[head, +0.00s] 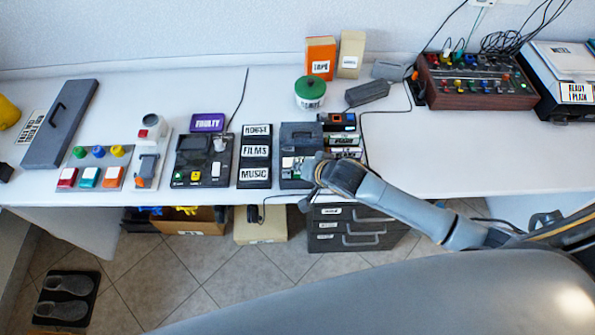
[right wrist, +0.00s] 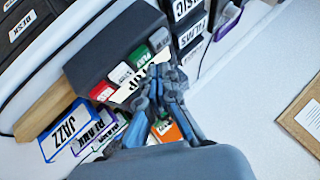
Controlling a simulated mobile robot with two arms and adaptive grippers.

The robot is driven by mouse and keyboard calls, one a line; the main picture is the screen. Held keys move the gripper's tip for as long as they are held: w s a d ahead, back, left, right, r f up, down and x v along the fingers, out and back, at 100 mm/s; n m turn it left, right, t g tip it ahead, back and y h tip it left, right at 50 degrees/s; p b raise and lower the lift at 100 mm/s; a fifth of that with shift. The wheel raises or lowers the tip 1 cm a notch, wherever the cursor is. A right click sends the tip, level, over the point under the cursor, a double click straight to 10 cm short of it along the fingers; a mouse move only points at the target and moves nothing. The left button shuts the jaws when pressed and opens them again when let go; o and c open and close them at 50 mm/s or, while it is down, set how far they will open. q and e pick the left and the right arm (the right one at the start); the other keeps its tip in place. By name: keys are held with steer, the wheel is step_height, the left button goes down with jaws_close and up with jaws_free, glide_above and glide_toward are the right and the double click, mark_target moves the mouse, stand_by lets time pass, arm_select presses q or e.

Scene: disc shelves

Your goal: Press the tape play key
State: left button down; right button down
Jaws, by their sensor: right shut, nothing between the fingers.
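The tape player (head: 300,136) is a dark box near the front edge of the table, with a row of small keys (head: 290,162) at its front. In the right wrist view the dark player (right wrist: 115,45) shows a red key (right wrist: 101,92), a white key (right wrist: 121,74), a green key (right wrist: 140,55) and a grey key (right wrist: 159,39). Their markings are too small to read. My right gripper (head: 311,172) is shut and empty at the player's front right. In the wrist view its fingertips (right wrist: 165,75) are close to the keys; I cannot tell whether they touch. My left gripper is not in view.
Cassettes (head: 345,140) stand right of the player, including a JAZZ case (right wrist: 68,130) in the wrist view. A black labelled rack (head: 255,170) is on its left. A green-lidded tin (head: 310,88) stands behind. Drawers (head: 345,238) sit below the table.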

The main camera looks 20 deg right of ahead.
steer(key=shift+f, duration=0.35)
steer(key=shift+f, duration=0.45)
stand_by(0.7)
steer(key=shift+r, duration=0.1)
steer(key=shift+r+p, duration=0.75)
steer(key=shift+p, duration=0.15)
steer(key=shift+r, duration=0.1)
step_height(320, 180, up, 5)
steer(key=p, duration=0.5)
steer(key=shift+p, duration=0.35)
steer(key=shift+s, duration=0.1)
